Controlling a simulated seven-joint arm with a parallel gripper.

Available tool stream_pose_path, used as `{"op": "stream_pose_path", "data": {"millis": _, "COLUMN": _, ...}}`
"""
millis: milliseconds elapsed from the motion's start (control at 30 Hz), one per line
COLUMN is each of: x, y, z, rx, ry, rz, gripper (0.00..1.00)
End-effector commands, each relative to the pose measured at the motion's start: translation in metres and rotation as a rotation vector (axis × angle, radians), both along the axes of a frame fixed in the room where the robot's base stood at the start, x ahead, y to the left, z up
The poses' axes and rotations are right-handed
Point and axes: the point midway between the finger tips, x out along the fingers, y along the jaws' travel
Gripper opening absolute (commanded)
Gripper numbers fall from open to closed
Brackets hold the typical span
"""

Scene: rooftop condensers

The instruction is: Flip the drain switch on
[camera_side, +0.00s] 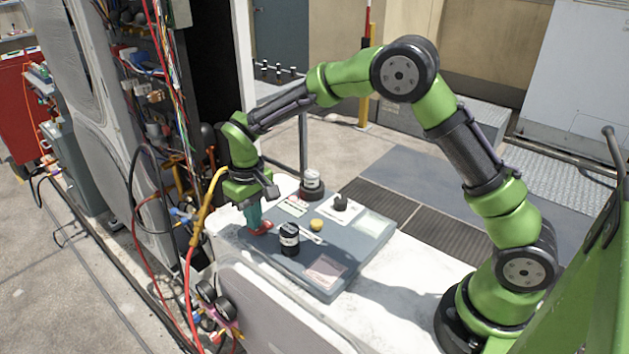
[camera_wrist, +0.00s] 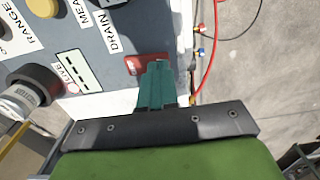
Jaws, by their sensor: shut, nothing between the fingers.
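The drain switch (camera_side: 264,229) is a red part at the left edge of the grey panel (camera_side: 345,263). In the wrist view its red base (camera_wrist: 133,65) lies beside the DRAIN label (camera_wrist: 119,30). My gripper (camera_side: 254,226) points down at it, with its teal fingers shut and empty. In the wrist view the fingertips (camera_wrist: 154,66) overlap the red part and hide much of it. I cannot tell whether they touch it, nor which way the switch is set.
A black cylinder with a white label (camera_side: 289,239) stands close to my gripper. The panel also bears a yellow knob (camera_side: 316,224) and a black knob (camera_side: 340,202). A second labelled cylinder (camera_side: 312,181) stands behind. Hoses and cables (camera_side: 190,240) hang at the left.

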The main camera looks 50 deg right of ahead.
Motion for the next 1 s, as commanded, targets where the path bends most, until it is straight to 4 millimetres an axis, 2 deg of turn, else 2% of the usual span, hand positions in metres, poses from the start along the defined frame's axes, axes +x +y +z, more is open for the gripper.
{"op": "stream_pose_path", "data": {"millis": 667, "x": 0.000, "y": 0.000, "z": -0.010, "rx": -0.001, "ry": 0.001, "rz": 0.000, "gripper": 0.00}}
{"op": "stream_pose_path", "data": {"millis": 1000, "x": 0.001, "y": 0.000, "z": 0.012, "rx": -0.001, "ry": -0.002, "rz": -0.001, "gripper": 0.00}}
